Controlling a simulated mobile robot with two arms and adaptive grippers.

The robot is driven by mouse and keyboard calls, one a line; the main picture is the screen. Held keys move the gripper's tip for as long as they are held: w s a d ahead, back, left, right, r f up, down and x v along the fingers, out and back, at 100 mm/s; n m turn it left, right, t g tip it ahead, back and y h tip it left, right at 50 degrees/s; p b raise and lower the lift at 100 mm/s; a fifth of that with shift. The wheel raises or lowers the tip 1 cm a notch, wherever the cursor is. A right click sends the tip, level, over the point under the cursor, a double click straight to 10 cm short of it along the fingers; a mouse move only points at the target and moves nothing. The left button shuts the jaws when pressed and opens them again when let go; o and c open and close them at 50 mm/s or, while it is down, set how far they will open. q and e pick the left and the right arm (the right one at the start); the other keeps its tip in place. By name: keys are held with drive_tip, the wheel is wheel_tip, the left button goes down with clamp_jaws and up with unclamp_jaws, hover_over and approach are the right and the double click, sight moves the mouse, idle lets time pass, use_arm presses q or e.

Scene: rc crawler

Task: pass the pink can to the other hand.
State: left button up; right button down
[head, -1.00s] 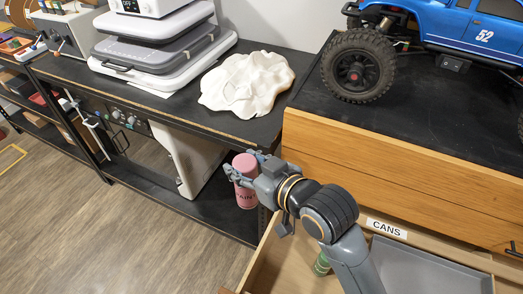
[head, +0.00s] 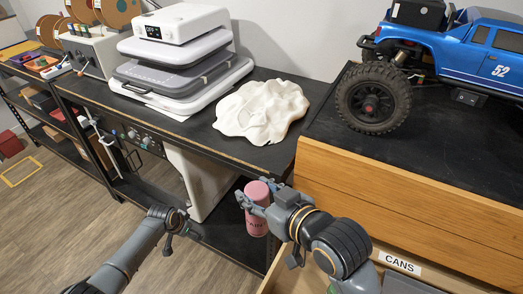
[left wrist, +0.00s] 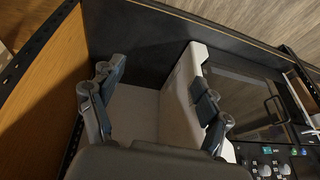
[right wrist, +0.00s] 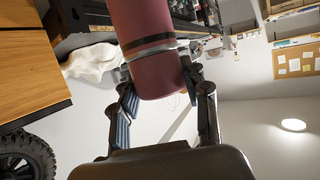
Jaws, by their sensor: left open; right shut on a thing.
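The pink can (head: 256,208) is held upright in front of the dark shelving in the head view. My right gripper (head: 263,197) is shut on it, with fingers on both sides. In the right wrist view the can (right wrist: 148,50) sits between the fingers of the right gripper (right wrist: 160,100). My left gripper (head: 197,222) is to the left of the can and a little lower in the head view, apart from it. In the left wrist view the left gripper (left wrist: 158,105) has its fingers spread with nothing between them. The can does not show in that view.
An open drawer labelled CANS (head: 400,262) is at the lower right. The wooden cabinet (head: 400,195) carries a blue RC truck (head: 480,50). A bench with a white crumpled cloth (head: 262,110) and a stacked press machine (head: 180,60) stands behind.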

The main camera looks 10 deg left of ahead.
use_arm(q)
drive_tip(key=w+d+r+m+h, duration=0.1)
drive_tip(key=w+r, duration=0.3)
drive_tip(key=r, duration=0.7)
drive_tip(key=w+r+m, duration=0.2)
drive_tip(key=w+r, duration=0.2)
drive_tip(key=r, duration=0.7)
drive_tip(key=w+d+r+m+h, duration=0.1)
drive_tip(key=w+r, duration=0.3)
drive_tip(key=r, duration=0.7)
drive_tip(key=s+d+r+m+h, duration=0.1)
drive_tip(key=s+d+r, duration=0.2)
drive_tip(key=d+r, duration=0.75)
use_arm(e)
drive_tip(key=shift+s, duration=0.1)
use_arm(q)
drive_tip(key=g+y, duration=0.4)
approach(261, 189)
drive_tip(key=shift+a+f, duration=0.1)
drive_tip(key=shift+f, duration=0.25)
wheel_tip(261, 189, down, 11)
drive_tip(key=shift+f, duration=0.1)
